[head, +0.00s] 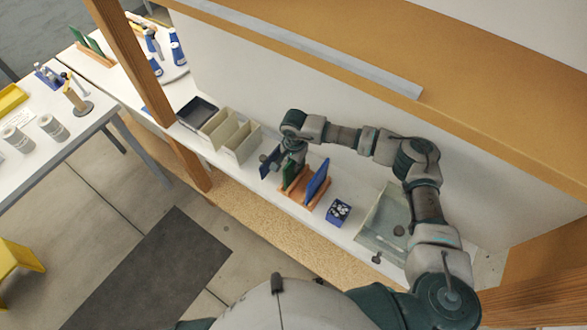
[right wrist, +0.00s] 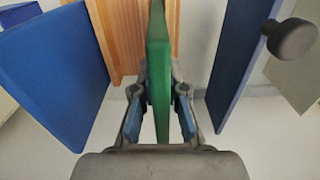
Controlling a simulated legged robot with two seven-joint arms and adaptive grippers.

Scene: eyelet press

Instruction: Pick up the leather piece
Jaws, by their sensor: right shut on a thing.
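The green leather piece (head: 291,176) stands upright in a wooden rack (head: 309,202) on the white shelf. My right gripper (head: 290,164) is over its upper edge. In the right wrist view, the green piece (right wrist: 158,70) runs between the two fingers (right wrist: 158,115), which are shut on it from both sides. The rack's wood (right wrist: 117,40) shows beside it, and the piece's far end is hidden. My left gripper is not in view.
A small blue box (head: 338,211) and a clear tray (head: 370,240) are to the right. Beige bins (head: 243,143) stand left.

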